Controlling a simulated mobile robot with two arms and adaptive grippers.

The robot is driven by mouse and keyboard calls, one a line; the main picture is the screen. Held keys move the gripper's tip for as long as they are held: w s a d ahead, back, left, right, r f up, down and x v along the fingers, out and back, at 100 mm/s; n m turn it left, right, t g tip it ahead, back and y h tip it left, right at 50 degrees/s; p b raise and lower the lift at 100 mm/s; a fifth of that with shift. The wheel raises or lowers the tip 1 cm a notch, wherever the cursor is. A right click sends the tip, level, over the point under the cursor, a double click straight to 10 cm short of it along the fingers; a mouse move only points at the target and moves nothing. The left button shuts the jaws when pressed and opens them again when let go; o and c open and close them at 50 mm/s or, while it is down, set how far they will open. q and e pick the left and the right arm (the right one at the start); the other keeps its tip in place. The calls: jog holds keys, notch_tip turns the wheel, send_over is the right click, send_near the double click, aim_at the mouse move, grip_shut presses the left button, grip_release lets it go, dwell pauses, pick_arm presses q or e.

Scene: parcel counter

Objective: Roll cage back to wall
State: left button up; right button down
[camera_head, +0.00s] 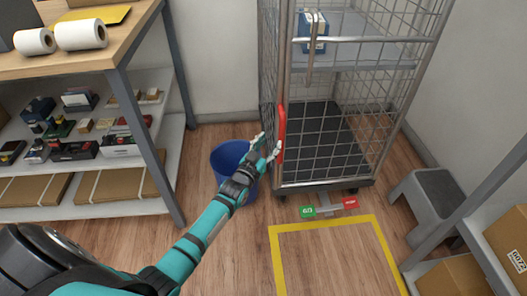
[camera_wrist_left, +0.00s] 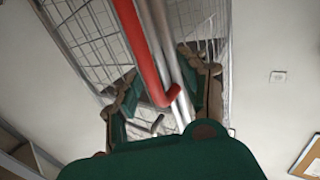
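The roll cage (camera_head: 322,135), a grey wire-mesh cage on castors, stands upright near the back wall. It has a red vertical handle (camera_head: 282,133) on its left front post. My left gripper (camera_head: 269,150) is at the lower part of this handle. In the left wrist view its fingers (camera_wrist_left: 160,85) are spread, with the red handle (camera_wrist_left: 143,50) and grey posts running between them. A gap shows beside the left finger; contact on the right side is unclear. At the cage's front foot are a green GO pedal (camera_head: 307,212) and a red pedal (camera_head: 350,203). My right gripper is not visible.
A blue bin (camera_head: 229,157) stands left of the cage, partly behind my left gripper. A grey step stool (camera_head: 428,200) is to the right. A yellow floor outline (camera_head: 333,222) marks clear floor in front. A workbench (camera_head: 125,50) stands left, shelving with cartons (camera_head: 510,240) right.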

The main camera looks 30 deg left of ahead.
pick_arm(q)
jog(key=shift+s, duration=2.05)
